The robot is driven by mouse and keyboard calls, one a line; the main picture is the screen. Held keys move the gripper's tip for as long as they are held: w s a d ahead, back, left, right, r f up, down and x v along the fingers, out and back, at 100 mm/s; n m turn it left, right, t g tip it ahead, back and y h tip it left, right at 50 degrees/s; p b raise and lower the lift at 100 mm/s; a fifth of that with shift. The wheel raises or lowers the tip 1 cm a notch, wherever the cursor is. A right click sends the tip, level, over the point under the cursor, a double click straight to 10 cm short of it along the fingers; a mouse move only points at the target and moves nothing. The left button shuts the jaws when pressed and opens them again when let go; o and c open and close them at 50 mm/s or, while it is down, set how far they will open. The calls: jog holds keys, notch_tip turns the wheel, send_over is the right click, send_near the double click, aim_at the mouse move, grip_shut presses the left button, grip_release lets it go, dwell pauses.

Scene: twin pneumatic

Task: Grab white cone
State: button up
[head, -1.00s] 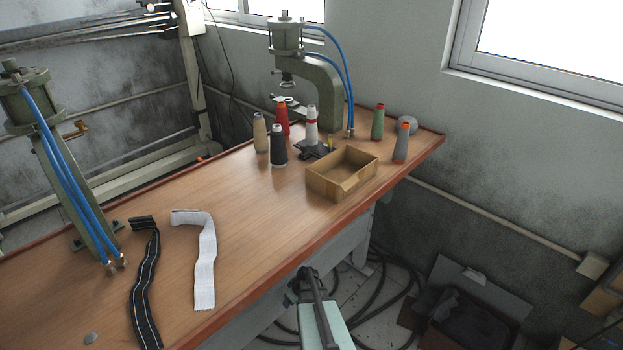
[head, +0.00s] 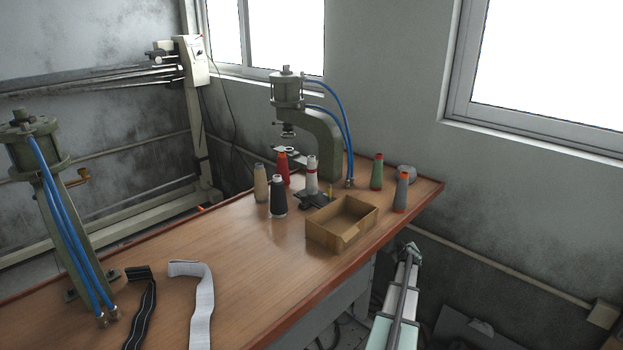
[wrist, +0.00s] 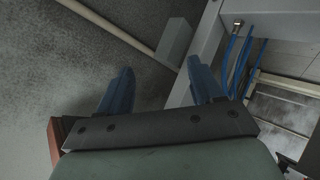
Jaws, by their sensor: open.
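The white cone (head: 311,177) stands upright among other thread cones near the back of the wooden table in the head view, in front of the green press. In the head view my arm reaches up beside the table's right edge, away from the white cone. The cone is not in the wrist view.
Beige (head: 260,184), black (head: 278,198), red (head: 284,170), green (head: 376,173) and grey (head: 401,193) cones stand nearby. An open cardboard box (head: 330,236) sits in front of the white cone. A green press (head: 325,135) with blue hoses stands behind. The table's middle (head: 245,240) is clear.

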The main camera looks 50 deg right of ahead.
jog(key=s+d+r+m+g+h, duration=0.15)
jog(key=s+d+r, duration=0.45)
jog(key=r, duration=0.7)
jog(key=s+d+r+m+h, duration=0.15)
jog(key=s+d+r, duration=0.45)
jog(key=r, duration=0.6)
jog(key=s+d+r+m+g+h, duration=0.15)
jog(key=s+d+r, duration=0.25)
jog(key=s+r, duration=0.65)
jog(key=w+a+r+t+y, duration=0.1)
jog(key=w+r, duration=0.2)
jog(key=w, duration=0.4)
jog(key=w+a+r+t+y, duration=0.1)
jog(key=w+r, duration=0.1)
jog(key=w, duration=0.6)
notch_tip(320, 180, up, 7)
jog(key=m+g+y, duration=0.4)
jog(key=m+y, duration=0.1)
jog(key=y, duration=0.5)
send_over(311, 161)
jog(key=f, duration=0.4)
jog(key=d+f, duration=0.1)
jog(key=f, duration=0.3)
jog(key=w+f, duration=0.1)
jog(key=f, duration=0.3)
jog(key=shift+d+f, duration=0.15)
jog(key=shift+f, duration=0.15)
grip_shut()
